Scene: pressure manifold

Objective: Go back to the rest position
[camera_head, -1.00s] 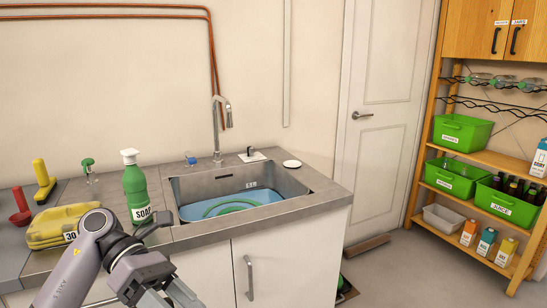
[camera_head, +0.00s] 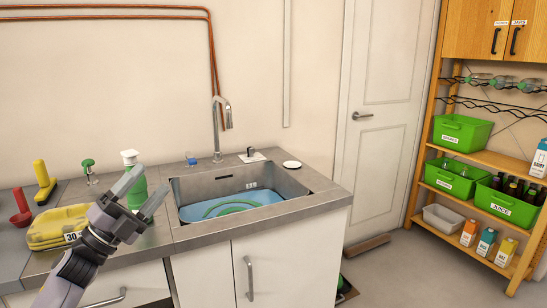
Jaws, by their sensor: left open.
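My left gripper (camera_head: 142,190) is raised at the left, in front of the counter, with its two grey fingers spread and nothing between them. Its fingers point up and to the right. They overlap the green soap bottle (camera_head: 131,169) in the picture and hide part of it; I cannot tell whether they touch it. The bottle stands upright on the counter, its white top showing above. My right gripper is not in view.
A yellow case (camera_head: 60,226) lies on the counter (camera_head: 190,236) beside my arm. The sink (camera_head: 290,185) holds blue water and a green hose. A wooden shelf (camera_head: 488,160) with green bins stands at right. Floor before it is clear.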

